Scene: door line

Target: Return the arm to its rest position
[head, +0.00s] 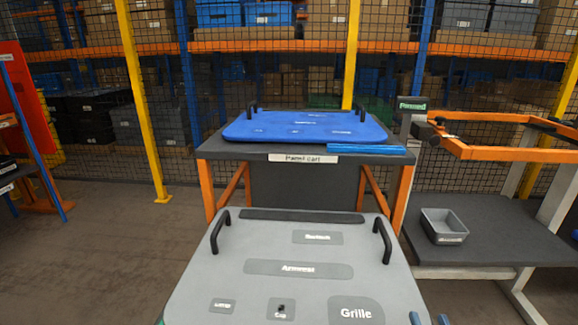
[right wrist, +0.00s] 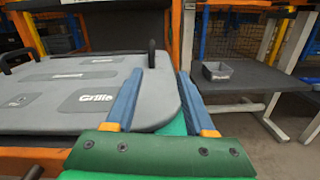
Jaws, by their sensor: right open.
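A grey door panel (head: 300,250) with two black handles lies in front of me in the head view. It carries label plates such as Armrest and Grille. My right gripper (head: 430,319) shows only as blue fingertips at the bottom edge, beside the panel's right side. In the right wrist view the gripper (right wrist: 160,73) is open, its two blue fingers apart. The right edge of the grey panel (right wrist: 90,75) shows between and left of the fingers; I cannot tell whether they touch it. My left gripper is not in view.
A blue panel (head: 300,127) lies on the panel cart (head: 230,148) behind, with a blue strip (head: 366,149) at its front edge. A grey bin (head: 444,226) stands on the dark bench (head: 500,235) at right. Mesh fencing and shelves close the back. Floor at left is clear.

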